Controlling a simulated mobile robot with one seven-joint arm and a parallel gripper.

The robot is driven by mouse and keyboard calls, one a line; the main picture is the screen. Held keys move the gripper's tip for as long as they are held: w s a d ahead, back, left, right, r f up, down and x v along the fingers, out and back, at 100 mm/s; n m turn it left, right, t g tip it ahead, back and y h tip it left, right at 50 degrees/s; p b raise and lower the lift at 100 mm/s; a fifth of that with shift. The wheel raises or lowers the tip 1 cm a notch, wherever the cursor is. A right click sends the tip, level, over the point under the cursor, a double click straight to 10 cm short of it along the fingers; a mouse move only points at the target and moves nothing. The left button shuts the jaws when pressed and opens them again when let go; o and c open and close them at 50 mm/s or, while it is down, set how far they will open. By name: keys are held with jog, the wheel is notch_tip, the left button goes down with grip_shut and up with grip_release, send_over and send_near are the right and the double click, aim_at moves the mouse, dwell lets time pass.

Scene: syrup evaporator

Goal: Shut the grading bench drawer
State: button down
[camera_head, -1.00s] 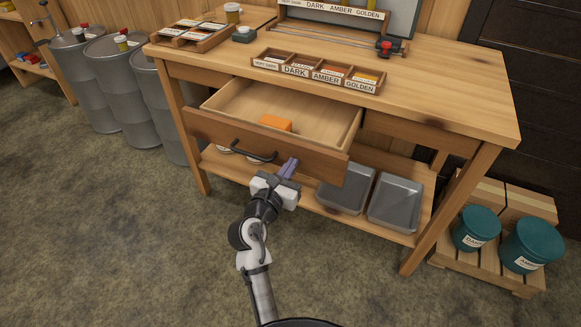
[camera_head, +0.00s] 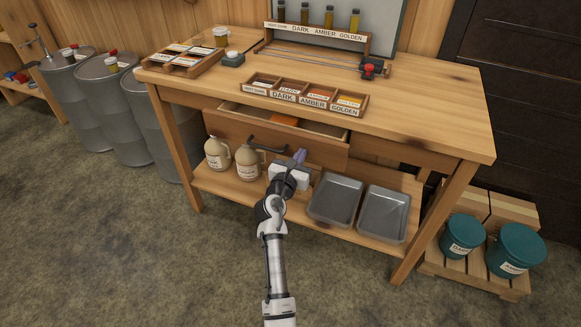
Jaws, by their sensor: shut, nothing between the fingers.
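The grading bench (camera_head: 420,128) is a wooden table with one drawer below its top. The drawer (camera_head: 318,150) stands out from the bench by a small gap, and a bit of its inside and an orange item (camera_head: 285,120) show. A dark bar handle (camera_head: 267,146) is on the drawer front. My gripper (camera_head: 299,156) is shut and empty, its purple fingertips at the drawer front just right of the handle. They seem to touch the front, but I cannot be sure.
Jugs (camera_head: 249,162) and grey metal pans (camera_head: 335,199) stand on the lower shelf below my gripper. A labelled divided tray (camera_head: 303,97) sits on the bench top. Teal buckets (camera_head: 462,236) on a pallet are at the right, grey drums (camera_head: 95,100) at the left. The floor in front is clear.

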jog(key=x, duration=0.8)
jog(key=shift+w+f, duration=0.1)
jog(key=shift+w, duration=0.05)
jog(key=shift+w+d+r, duration=0.1)
jog(key=shift+w+r, duration=0.05)
jog(key=shift+r, duration=0.2)
jog(key=shift+r, duration=0.1)
